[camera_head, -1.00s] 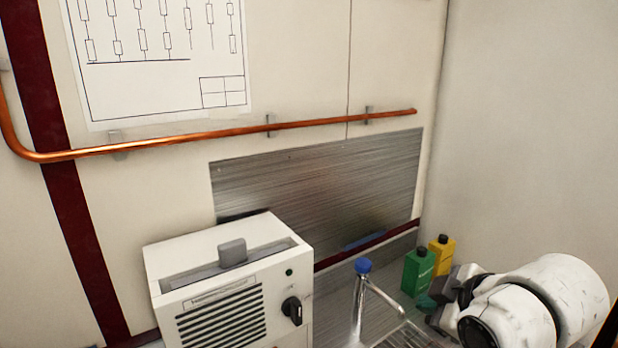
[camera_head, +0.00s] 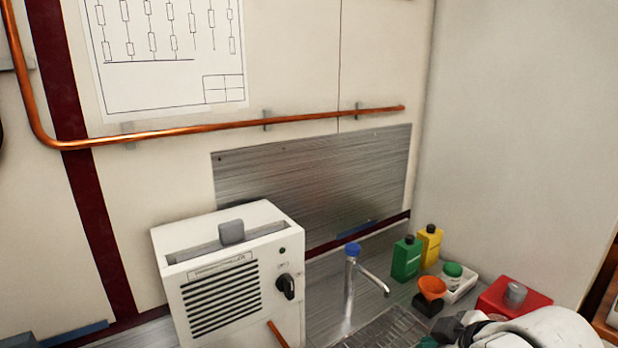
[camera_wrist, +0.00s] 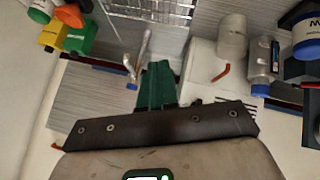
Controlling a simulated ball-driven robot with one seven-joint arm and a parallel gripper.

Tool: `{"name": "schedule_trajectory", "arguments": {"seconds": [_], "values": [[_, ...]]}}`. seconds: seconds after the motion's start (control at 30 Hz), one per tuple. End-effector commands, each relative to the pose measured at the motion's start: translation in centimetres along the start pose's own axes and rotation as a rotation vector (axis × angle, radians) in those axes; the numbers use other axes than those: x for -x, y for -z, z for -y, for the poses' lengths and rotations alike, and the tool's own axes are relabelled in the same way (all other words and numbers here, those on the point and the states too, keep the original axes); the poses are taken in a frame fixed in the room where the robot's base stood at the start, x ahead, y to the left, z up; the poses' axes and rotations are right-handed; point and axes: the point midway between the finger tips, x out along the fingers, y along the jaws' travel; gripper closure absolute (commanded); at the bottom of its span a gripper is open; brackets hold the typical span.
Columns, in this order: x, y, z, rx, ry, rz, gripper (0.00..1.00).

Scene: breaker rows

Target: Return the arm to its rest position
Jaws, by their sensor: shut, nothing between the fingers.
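My white arm (camera_head: 535,332) enters at the lower right of the head view. My gripper shows in the wrist view as two dark green fingers (camera_wrist: 158,72) closed together, with nothing between them. A dark bolted bar crosses the view behind the fingers. In the head view the fingers are mostly cut off by the bottom edge. The fingers point over the counter, near the metal tap (camera_head: 349,285) and the white vented unit (camera_head: 225,300). I cannot tell their height above the counter.
A wire rack (camera_head: 385,330) lies by the tap. A copper pipe (camera_head: 220,126) runs along the wall.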

Motion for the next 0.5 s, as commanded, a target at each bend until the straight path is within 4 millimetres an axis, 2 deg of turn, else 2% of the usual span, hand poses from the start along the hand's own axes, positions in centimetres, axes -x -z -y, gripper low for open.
{"name": "schedule_trajectory", "arguments": {"seconds": [0.17,0.27,0.4,0.5], "values": [[-1.7,-4.1,3.3,-0.142,0.044,0.053,1.0],[-2.7,-7.4,5.9,-0.249,0.071,0.104,1.0],[-3.5,-14.0,10.8,-0.438,0.103,0.223,1.0],[-3.3,-19.2,14.4,-0.568,0.107,0.328,1.0]]}}
